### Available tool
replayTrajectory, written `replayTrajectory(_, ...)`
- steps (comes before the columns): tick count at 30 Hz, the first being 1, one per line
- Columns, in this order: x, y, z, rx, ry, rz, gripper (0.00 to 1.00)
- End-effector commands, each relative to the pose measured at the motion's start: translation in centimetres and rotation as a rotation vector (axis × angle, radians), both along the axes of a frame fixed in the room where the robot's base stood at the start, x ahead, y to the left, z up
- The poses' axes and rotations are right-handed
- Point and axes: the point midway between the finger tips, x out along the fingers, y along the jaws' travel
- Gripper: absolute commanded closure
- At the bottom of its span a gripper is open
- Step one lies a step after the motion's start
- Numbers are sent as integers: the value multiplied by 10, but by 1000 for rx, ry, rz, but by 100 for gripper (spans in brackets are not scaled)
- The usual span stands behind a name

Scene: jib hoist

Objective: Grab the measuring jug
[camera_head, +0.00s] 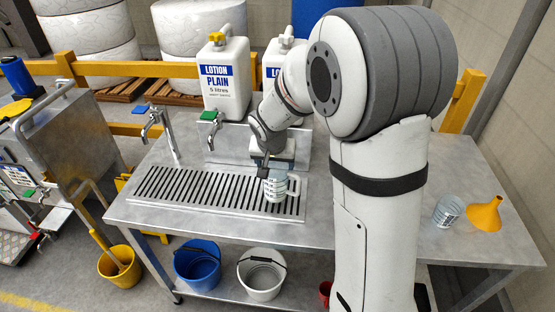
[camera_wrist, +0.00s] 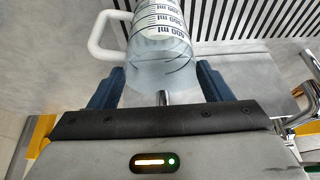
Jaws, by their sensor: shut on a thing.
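The measuring jug (camera_head: 277,186) is clear with dark scale marks and a white handle. In the head view it is at the right part of the slatted drain grate. In the wrist view the jug (camera_wrist: 160,50) lies between the two blue fingers, with its handle to the left. My gripper (camera_wrist: 158,88) is shut on the jug's body. In the head view my gripper (camera_head: 268,168) is partly hidden by my own arm. I cannot tell whether the jug's base touches the grate.
The drain grate (camera_head: 170,186) is set in a steel table. White lotion containers (camera_head: 226,80) and a tap (camera_head: 160,130) stand behind it. A second clear jug (camera_head: 448,210) and a yellow funnel (camera_head: 484,214) are at the right. Blue (camera_head: 197,265) and white (camera_head: 262,274) buckets sit below.

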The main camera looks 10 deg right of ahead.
Motion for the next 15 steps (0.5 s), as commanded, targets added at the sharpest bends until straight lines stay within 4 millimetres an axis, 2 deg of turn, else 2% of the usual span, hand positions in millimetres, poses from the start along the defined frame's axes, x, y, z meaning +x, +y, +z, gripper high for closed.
replayTrajectory(15,-70,23,-1,-1,-2,3,77)
